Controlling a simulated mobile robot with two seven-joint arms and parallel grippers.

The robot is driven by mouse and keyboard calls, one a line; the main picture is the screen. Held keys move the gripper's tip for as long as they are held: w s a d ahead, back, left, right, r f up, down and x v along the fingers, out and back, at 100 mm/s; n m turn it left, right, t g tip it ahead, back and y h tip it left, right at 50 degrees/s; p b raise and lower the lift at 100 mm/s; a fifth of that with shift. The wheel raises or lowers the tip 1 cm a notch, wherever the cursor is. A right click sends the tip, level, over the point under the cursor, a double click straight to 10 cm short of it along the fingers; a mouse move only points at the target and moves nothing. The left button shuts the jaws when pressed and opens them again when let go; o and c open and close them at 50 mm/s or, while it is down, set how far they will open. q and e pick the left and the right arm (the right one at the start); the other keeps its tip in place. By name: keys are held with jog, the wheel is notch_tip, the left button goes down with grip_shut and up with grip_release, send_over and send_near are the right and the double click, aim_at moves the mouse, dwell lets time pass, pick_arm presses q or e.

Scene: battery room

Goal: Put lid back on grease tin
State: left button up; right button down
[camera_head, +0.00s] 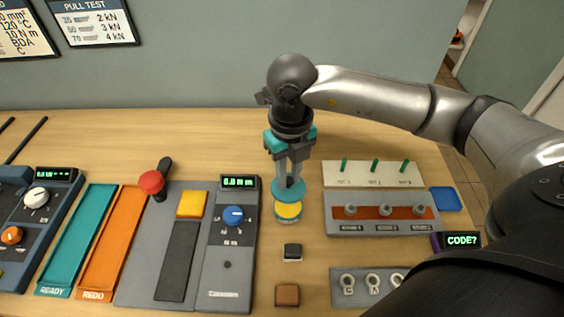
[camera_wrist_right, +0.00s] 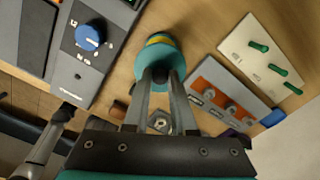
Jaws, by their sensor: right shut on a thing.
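My right gripper (camera_head: 290,179) is shut on the teal lid (camera_head: 288,191), pointing down. The lid is a round disc that lies roughly level. The grease tin (camera_head: 288,212), with a yellow top, stands on the table just below and in front of the lid in the head view. In the right wrist view the lid (camera_wrist_right: 145,55), between the fingertips (camera_wrist_right: 161,76), covers most of the tin (camera_wrist_right: 159,39); a yellow edge shows past it. Whether lid and tin touch is hard to tell. My left gripper is not seen in the head view.
Left of the tin stands a grey meter with a blue knob (camera_head: 233,216). To the right are a grey block with an orange strip (camera_head: 364,213) and a cream board with green pegs (camera_head: 374,173). A small dark block (camera_head: 292,252) and a brown block (camera_head: 287,295) lie in front.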

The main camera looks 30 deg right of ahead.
aim_at(289, 194)
jog(key=shift+f+b, duration=0.95)
jog(key=shift+f, duration=0.4)
jog(key=shift+f+b, duration=1.45)
jog(key=shift+f, duration=0.4)
jog(key=shift+f+b, duration=0.15)
jog(key=shift+b, duration=0.3)
jog(key=shift+c, duration=0.9)
grip_release()
jog(key=shift+r+p, duration=2.6)
jog(key=shift+r, duration=0.95)
